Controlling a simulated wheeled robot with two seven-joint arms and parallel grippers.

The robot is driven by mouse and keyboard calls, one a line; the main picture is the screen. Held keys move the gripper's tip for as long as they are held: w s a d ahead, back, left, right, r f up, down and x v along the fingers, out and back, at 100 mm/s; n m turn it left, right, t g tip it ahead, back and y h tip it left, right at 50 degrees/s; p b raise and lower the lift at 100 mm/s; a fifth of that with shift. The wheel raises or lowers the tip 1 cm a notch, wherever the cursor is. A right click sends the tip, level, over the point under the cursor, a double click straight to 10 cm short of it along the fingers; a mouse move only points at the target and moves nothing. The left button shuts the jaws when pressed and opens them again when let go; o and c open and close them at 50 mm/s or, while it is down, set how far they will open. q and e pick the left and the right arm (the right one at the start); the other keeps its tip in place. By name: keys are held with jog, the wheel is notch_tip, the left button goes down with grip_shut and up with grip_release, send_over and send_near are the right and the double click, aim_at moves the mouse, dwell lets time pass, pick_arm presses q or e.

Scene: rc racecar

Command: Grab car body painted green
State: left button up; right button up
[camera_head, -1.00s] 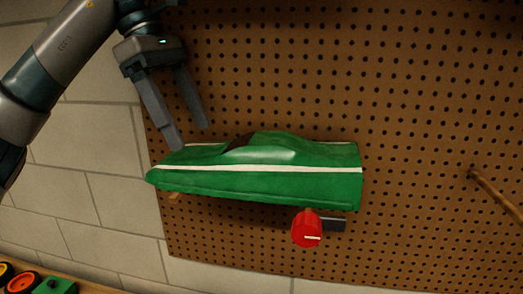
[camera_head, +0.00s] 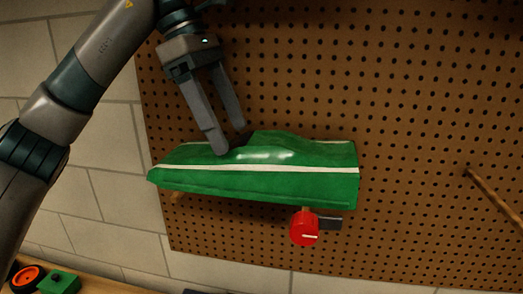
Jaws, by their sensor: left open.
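The green car body (camera_head: 290,188) with a white stripe rests against the brown pegboard, its narrow nose to the left. A peg shows under its nose end. My left gripper (camera_head: 231,145) comes down from the upper left, open, with its two fingertips at the top of the car body near the dark cockpit area. One finger overlaps the car's upper surface in the picture; I cannot tell whether it touches. My right gripper is not in view.
A red round knob-like part (camera_head: 304,228) with a dark piece beside it sits just below the car body. A wooden peg (camera_head: 495,196) sticks out at the right. A wooden surface at the lower left holds an orange-and-black wheel (camera_head: 27,278) and a green block (camera_head: 62,282).

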aim_at(259, 138)
pick_arm(q)
jog(key=shift+d, duration=0.15)
jog(key=shift+s+d, duration=0.1)
jog(key=shift+d, duration=0.1)
jog(key=d+p, duration=0.1)
jog(key=d, duration=0.1)
jog(key=s+d+p, duration=0.1)
jog(key=d, duration=0.1)
jog(key=shift+r, duration=0.15)
jog(key=shift+d+f+p, duration=0.3)
jog(key=shift+f, duration=0.25)
jog(key=shift+a+f, duration=0.15)
jog(key=shift+f, duration=0.05)
jog(key=c, duration=1.2)
